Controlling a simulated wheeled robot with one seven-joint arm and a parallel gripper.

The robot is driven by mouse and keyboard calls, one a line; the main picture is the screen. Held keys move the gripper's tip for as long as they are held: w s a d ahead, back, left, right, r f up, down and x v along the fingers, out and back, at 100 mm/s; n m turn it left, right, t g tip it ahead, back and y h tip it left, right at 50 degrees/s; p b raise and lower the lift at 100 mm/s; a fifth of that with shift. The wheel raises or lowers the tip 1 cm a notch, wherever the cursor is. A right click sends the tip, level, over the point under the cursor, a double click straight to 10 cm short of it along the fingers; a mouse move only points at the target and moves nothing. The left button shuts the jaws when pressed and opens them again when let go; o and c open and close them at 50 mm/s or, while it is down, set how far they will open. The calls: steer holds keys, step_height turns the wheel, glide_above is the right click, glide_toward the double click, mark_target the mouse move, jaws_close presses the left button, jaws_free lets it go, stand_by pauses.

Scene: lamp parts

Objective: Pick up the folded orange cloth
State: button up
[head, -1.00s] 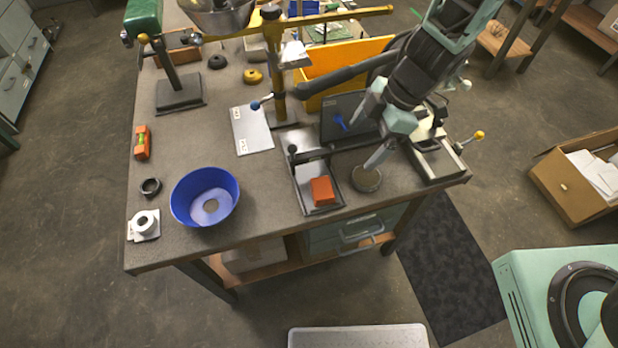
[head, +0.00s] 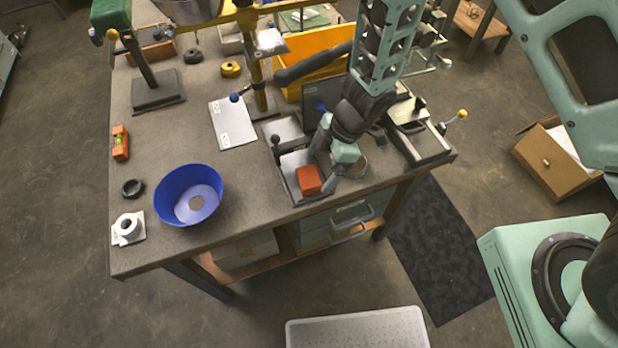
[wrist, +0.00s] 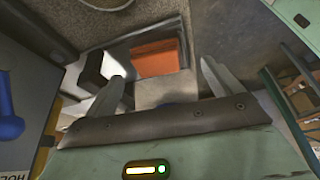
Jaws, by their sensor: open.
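The folded orange cloth (head: 308,180) is a small block-like bundle at the front end of a dark-rimmed grey tray (head: 291,190) near the table's front edge. It also shows in the wrist view (wrist: 158,58), beyond the fingers and a little left of the middle between them. My gripper (head: 338,170) is open and empty, just to the right of the cloth in the head view. In the wrist view its two fingers (wrist: 166,80) are spread apart, with the cloth not between them. I cannot tell the exact height of the fingers over the tray.
A blue bowl (head: 189,195) stands to the left on the table. A black-handled lever (head: 276,145) rises at the tray's left side. A yellow bin (head: 322,50) and a metal vise-like device (head: 420,140) stand behind and right. The table between bowl and tray is clear.

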mark_target(312, 176)
steer(key=x, duration=0.4)
steer(key=shift+w, duration=0.25)
steer(key=shift+c, duration=0.3)
steer(key=c, duration=1)
step_height(312, 176, up, 10)
steer(key=shift+r+p, duration=0.1)
steer(key=shift+p, duration=0.55)
steer(key=shift+o, duration=0.4)
